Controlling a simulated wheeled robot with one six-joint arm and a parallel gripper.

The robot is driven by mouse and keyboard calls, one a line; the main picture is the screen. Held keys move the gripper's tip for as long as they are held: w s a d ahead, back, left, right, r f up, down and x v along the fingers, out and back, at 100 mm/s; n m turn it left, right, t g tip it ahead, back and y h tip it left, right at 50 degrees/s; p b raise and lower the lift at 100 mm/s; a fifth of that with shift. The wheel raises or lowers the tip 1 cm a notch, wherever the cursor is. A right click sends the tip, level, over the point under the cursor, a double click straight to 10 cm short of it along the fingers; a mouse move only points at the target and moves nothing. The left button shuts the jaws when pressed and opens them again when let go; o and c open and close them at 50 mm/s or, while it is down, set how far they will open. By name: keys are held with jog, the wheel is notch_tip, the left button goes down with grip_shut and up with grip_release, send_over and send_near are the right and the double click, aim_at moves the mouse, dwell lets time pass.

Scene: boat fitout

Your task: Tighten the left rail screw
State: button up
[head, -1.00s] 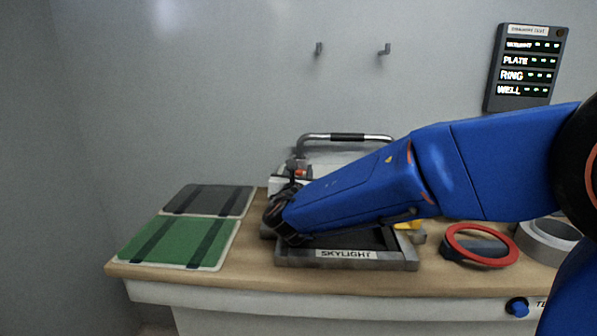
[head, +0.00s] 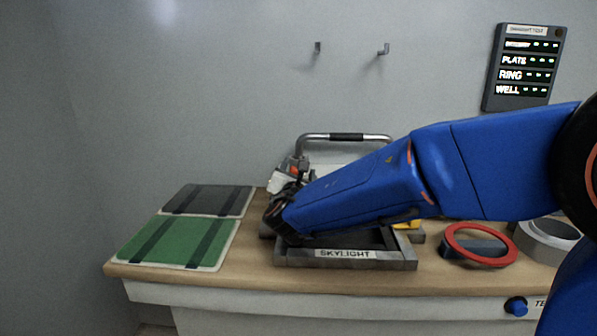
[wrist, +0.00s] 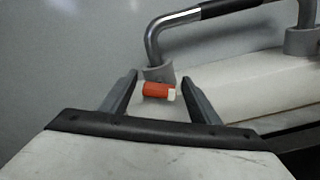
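A chrome rail (head: 345,137) with a black grip stands at the back of the bench, behind the skylight frame. In the wrist view the rail (wrist: 178,18) ends at its left foot in a grey collar (wrist: 160,73). A small orange-red piece with a white end (wrist: 157,91) sits just below that collar, perhaps the left rail screw. My gripper (wrist: 160,76) has its fingers apart, one on each side of the orange piece, with a visible gap to both. I cannot tell how deep the piece lies between them. In the head view my gripper (head: 298,160) is at the rail's left foot, partly hidden by my arm.
The grey skylight frame (head: 290,257) lies under my forearm. A green panel (head: 160,238) and a dark panel (head: 210,197) lie at the left. A red ring (head: 510,250) and a grey round part (head: 545,235) are at the right. Two hooks are on the wall.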

jog(key=s, duration=1.7)
jog(key=shift+s+a, duration=0.25)
jog(key=shift+a, duration=0.05)
jog(key=shift+c, duration=0.3)
